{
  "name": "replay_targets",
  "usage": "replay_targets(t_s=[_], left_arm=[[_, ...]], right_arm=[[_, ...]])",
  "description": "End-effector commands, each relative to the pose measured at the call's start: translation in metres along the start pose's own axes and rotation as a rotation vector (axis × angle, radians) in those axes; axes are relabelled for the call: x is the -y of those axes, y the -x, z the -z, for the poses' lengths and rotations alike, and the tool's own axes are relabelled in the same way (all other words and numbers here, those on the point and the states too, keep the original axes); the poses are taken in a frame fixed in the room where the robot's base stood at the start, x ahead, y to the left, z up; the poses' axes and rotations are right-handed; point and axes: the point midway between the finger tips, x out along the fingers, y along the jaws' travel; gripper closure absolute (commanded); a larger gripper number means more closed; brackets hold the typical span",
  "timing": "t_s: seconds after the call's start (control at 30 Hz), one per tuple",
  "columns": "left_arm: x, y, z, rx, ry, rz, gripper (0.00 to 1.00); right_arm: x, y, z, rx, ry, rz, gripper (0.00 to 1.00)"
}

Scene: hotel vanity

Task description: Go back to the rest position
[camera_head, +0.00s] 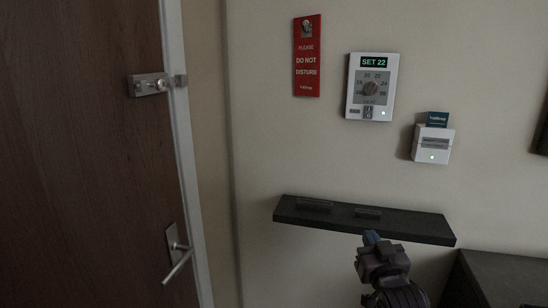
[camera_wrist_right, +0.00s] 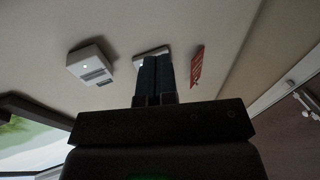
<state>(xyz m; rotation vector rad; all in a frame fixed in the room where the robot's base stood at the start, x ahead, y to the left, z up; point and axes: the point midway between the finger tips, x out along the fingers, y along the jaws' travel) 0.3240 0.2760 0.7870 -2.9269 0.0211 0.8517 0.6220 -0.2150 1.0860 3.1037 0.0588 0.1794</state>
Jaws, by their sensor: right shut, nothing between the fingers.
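My right gripper (camera_head: 371,238) is low in the head view, in front of the dark wall shelf. It is shut and empty. In the right wrist view its two blue-black fingers (camera_wrist_right: 157,80) lie side by side, pointing at the wall, and partly cover the thermostat (camera_wrist_right: 140,53) behind them. My left gripper is in neither view.
On the wall are a red do-not-disturb sign (camera_head: 307,56), a thermostat (camera_head: 371,87) reading SET 22 and a card holder (camera_head: 432,143) with a teal card. A dark shelf (camera_head: 400,223) juts out below. A wooden door (camera_head: 85,190) with latch and handle is left. A dark counter (camera_head: 505,275) is lower right.

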Motion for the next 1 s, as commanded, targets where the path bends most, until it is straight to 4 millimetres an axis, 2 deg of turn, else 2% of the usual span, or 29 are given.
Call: replay_targets(t_s=[0.03,0.1,0.27,0.5,0.7,0.8,0.9,1.0], left_arm=[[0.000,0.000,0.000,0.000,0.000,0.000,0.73],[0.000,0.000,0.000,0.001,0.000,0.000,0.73],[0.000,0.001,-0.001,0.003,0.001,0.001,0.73],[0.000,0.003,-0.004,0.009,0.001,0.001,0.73],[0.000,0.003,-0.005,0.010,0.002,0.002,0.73],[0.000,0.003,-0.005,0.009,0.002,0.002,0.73],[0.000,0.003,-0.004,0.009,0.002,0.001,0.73],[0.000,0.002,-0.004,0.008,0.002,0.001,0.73]], right_arm=[[-0.004,0.018,-0.026,0.044,0.024,0.004,1.00],[-0.007,0.041,-0.056,0.097,0.051,0.013,1.00],[-0.014,0.100,-0.119,0.224,0.071,0.026,1.00],[-0.025,0.205,-0.201,0.440,0.051,0.025,1.00],[-0.034,0.289,-0.247,0.602,0.053,0.010,1.00],[-0.038,0.316,-0.258,0.652,0.053,-0.001,1.00],[-0.040,0.331,-0.264,0.679,0.052,-0.007,1.00],[-0.040,0.335,-0.266,0.686,0.051,-0.009,1.00]])
